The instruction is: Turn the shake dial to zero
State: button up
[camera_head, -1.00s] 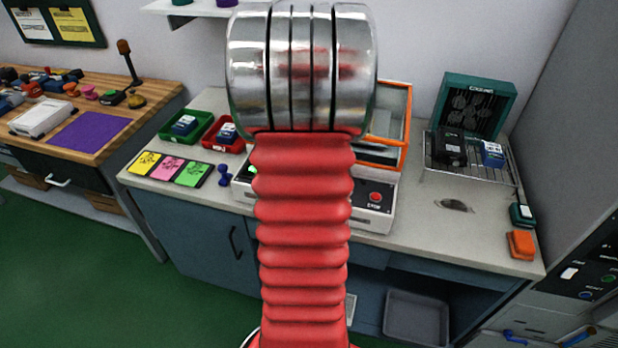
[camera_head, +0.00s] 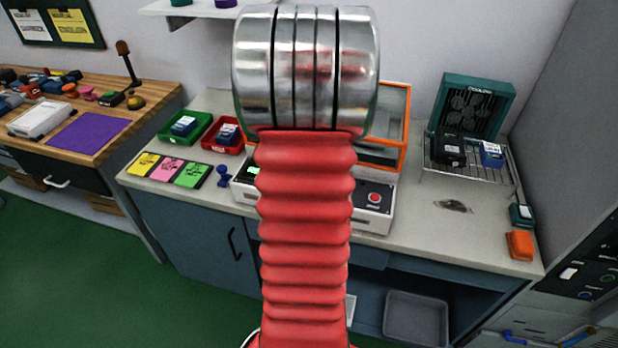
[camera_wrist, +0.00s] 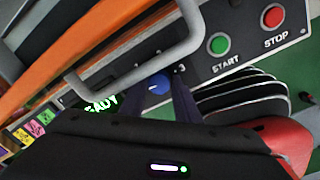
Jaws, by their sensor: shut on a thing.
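The blue shake dial (camera_wrist: 154,84) is on the dark front panel of the shaker, in the wrist view, with a small light mark on its face. My gripper (camera_wrist: 160,95) is at the dial, its dark fingers on either side, shut on it. The shaker (camera_head: 376,216) is a white machine with an orange-framed lid, largely hidden behind my red arm in the head view. My gripper and the dial are hidden there.
The panel has a green START button (camera_wrist: 219,44), a red STOP button (camera_wrist: 273,16) and a partly hidden green READY display (camera_wrist: 100,106). A grey handle (camera_wrist: 135,75) crosses above the dial.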

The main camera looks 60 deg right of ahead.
jog(key=shift+n, duration=0.5)
jog(key=o, duration=0.8)
jog(key=shift+c, duration=0.2)
notch_tip(320, 180, up, 14)
jog(key=shift+s+a+f, duration=0.2)
jog(key=shift+s, duration=0.25)
jog(key=shift+w+a, duration=0.1)
